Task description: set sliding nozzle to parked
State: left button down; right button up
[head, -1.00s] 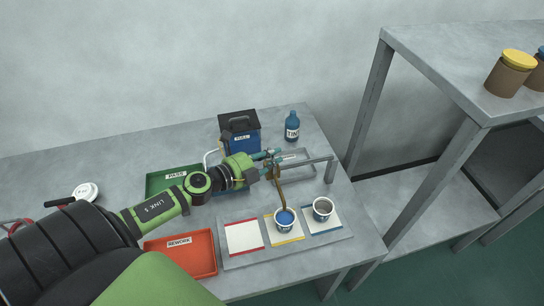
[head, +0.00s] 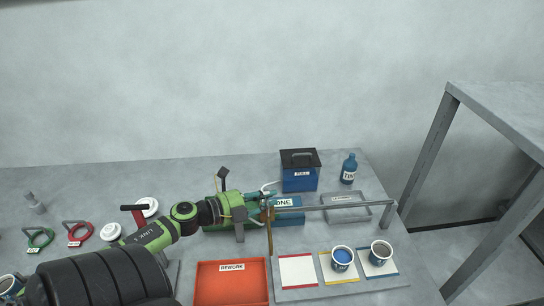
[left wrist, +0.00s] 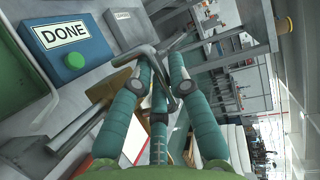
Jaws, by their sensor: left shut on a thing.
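The sliding nozzle is a brown, downward-hanging pipe (head: 270,238) on a grey rail (head: 335,206), near the rail's left end and beside the left edge of the red-edged card (head: 298,271). My left gripper (head: 264,204) is shut on its grey handle at the rail. In the left wrist view the teal fingers (left wrist: 168,88) close around a grey bar-like part, and the exact grip is partly hidden. My right gripper is not in view.
A blue DONE box (left wrist: 68,40) with a green button sits just behind the gripper. An orange REWORK tray (head: 231,284) lies in front. A blue box with a black lid (head: 299,172), a TINT bottle (head: 348,169) and a grey tray (head: 362,213) stand behind the rail.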

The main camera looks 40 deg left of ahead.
pick_arm(q)
jog(key=c, duration=1.2)
grip_release()
jog(key=shift+o, duration=0.2)
jog(key=v, duration=1.2)
